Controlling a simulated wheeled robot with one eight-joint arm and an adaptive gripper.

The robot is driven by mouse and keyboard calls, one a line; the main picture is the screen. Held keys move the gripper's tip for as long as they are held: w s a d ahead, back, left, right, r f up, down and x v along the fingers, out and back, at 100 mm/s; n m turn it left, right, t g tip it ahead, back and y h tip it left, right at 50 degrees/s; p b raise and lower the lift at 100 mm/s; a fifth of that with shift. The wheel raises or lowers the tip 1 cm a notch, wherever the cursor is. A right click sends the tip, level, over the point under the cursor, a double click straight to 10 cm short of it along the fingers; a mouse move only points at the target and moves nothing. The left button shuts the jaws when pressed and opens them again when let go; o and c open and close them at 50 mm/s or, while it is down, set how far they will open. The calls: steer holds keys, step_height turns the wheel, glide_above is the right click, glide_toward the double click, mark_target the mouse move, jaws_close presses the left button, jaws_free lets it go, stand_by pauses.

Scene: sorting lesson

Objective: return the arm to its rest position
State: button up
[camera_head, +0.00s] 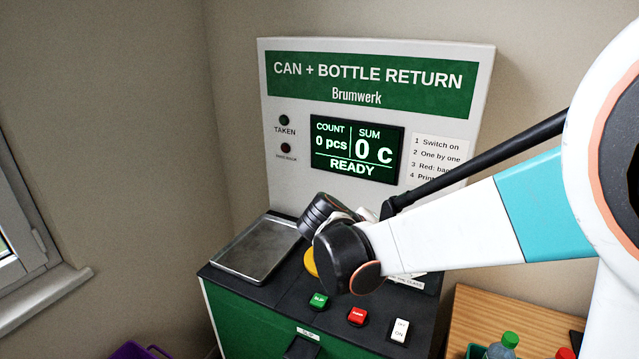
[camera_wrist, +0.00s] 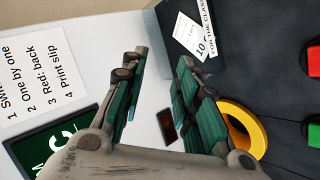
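My arm reaches in from the right in the head view, its wrist over the counter of the can and bottle return machine (camera_head: 380,85). My gripper shows in the wrist view (camera_wrist: 160,68), with its two teal-padded fingers apart and nothing between them. In the head view the gripper is mostly hidden behind my wrist. The machine's screen (camera_head: 357,150) reads 0 pcs, 0 c and READY. A yellow ring (camera_wrist: 245,128) lies beside the right finger in the wrist view; I cannot tell whether they touch.
A metal tray (camera_head: 258,248) sits left on the counter. A green button (camera_head: 318,301), a red button (camera_head: 357,316) and a white switch (camera_head: 400,331) line its front. A green-capped bottle (camera_head: 510,340) stands near the wooden table (camera_head: 515,313). A purple container (camera_head: 132,351) is lower left.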

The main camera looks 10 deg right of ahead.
steer(key=s+a+f+m+y+b, duration=0.1)
steer(key=s+y, duration=0.3)
steer(key=s, duration=0.7)
steer(key=s+a+f+m+t+y+b, duration=0.1)
steer(key=s+y+b, duration=0.3)
steer(key=s, duration=0.7)
steer(key=shift+a+f+m+t+y, duration=0.3)
steer(key=shift+a+f+m+y, duration=0.15)
steer(key=shift+a+m, duration=0.4)
